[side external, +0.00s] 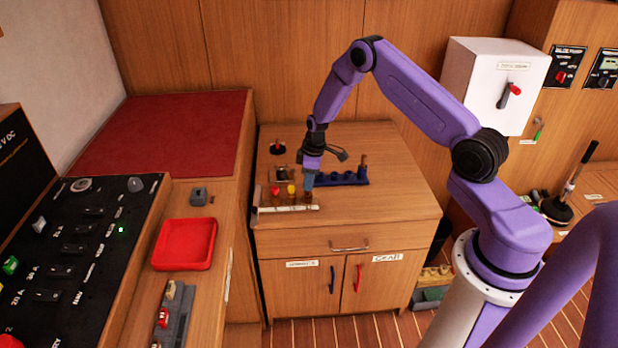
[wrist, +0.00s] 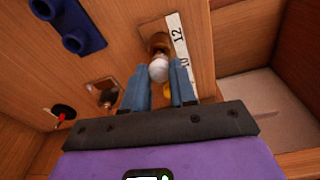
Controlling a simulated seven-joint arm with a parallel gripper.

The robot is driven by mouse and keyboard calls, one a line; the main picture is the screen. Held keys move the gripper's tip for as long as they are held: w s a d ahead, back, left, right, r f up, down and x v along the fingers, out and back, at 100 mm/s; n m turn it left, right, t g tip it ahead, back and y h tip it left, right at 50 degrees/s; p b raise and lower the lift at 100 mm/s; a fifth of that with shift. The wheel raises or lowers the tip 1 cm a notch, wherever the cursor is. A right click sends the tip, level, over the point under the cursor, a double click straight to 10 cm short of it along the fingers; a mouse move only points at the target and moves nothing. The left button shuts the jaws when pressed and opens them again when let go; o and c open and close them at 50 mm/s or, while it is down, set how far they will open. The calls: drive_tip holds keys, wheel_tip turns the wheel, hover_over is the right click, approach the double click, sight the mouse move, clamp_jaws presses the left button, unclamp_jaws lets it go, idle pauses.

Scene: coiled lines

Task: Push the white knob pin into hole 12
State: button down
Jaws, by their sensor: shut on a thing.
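My gripper (side external: 309,182) is low over the cabinet top, at the right end of the white number strip (side external: 290,208). In the wrist view my gripper (wrist: 161,72) has its blue fingers on either side of the white knob (wrist: 158,67) and is shut on it. The knob is beside the number 12 on the strip (wrist: 178,42), over a brown wooden piece (wrist: 155,42). Hole 12 itself is hidden, and how deep the pin sits cannot be told. In the side view my fingers hide the white knob.
A red knob pin (side external: 275,191) and a yellow knob pin (side external: 291,189) stand to the left along the strip. A blue rack (side external: 345,179) lies behind to the right. A metal fitting (wrist: 104,92) and a red-knobbed piece (wrist: 64,113) show in the wrist view. The cabinet top's right is clear.

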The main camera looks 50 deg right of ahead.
drive_tip(key=shift+f, duration=0.75)
drive_tip(key=c, duration=0.5)
unclamp_jaws()
drive_tip(key=shift+r, duration=0.15)
drive_tip(key=shift+r, duration=2.4)
